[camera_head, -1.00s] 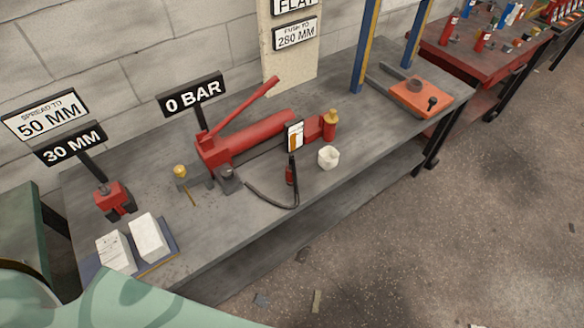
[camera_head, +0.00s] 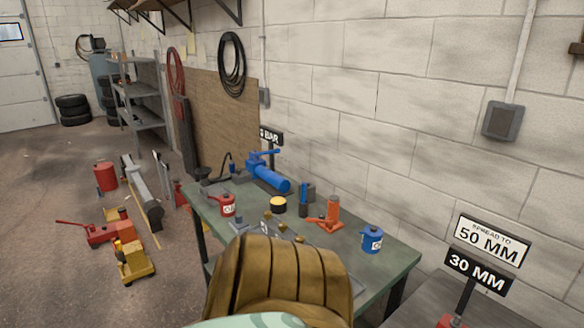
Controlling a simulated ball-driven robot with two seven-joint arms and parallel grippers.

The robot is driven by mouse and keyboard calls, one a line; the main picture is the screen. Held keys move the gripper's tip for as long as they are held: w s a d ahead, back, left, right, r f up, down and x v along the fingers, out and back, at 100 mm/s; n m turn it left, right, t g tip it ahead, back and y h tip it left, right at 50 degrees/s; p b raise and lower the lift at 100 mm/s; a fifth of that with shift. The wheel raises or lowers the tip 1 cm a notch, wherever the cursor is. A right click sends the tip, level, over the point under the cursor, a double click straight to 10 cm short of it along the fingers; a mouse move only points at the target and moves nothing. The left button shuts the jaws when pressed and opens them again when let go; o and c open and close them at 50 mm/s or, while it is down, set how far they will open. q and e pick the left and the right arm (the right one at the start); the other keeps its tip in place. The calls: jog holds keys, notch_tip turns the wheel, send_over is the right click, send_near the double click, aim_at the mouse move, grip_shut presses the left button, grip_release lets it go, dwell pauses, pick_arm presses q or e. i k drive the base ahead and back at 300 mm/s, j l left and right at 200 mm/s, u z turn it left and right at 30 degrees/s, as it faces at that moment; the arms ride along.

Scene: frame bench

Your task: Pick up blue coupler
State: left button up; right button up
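No piece can be made out for certain as the blue coupler. Blue things stand on the green-topped bench (camera_head: 398,254): a blue hand pump (camera_head: 268,177) at the back, a small upright blue piece (camera_head: 303,195) in the middle, and a short blue can-like piece (camera_head: 372,240) with a white label at the right. Neither of my grippers is in view. The near middle of the bench is hidden behind a brown ribbed shape low in the picture.
A red labelled can-like piece (camera_head: 228,206), a yellow-topped dark piece (camera_head: 278,205) and an orange jack-like tool (camera_head: 329,214) share the bench. Red (camera_head: 100,235) and yellow jacks (camera_head: 134,264) stand on the floor at left. A 30 MM sign (camera_head: 477,270) stands at the lower right.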

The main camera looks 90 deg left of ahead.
aim_at(232, 168)
jog(key=u, duration=3.25)
jog(key=i+j+u, duration=0.45)
jog(key=i, duration=0.3)
jog(key=i+u, duration=0.4)
jog(key=i, duration=0.4)
jog(key=i+z, duration=0.2)
jog(key=i, duration=0.3)
jog(key=i+j+z, duration=0.25)
jog(key=i, duration=0.25)
jog(key=i+j+z, duration=0.1)
jog(key=z, duration=0.3)
jog(key=i+j+z, duration=0.2)
jog(key=i+z, duration=0.25)
jog(key=j+z, duration=0.2)
jog(key=z, duration=0.2)
jog(key=i+j+z, duration=0.2)
jog(key=z, duration=0.2)
jog(key=i+j+z, duration=0.1)
jog(key=j+z, duration=1.25)
jog(key=j, duration=0.1)
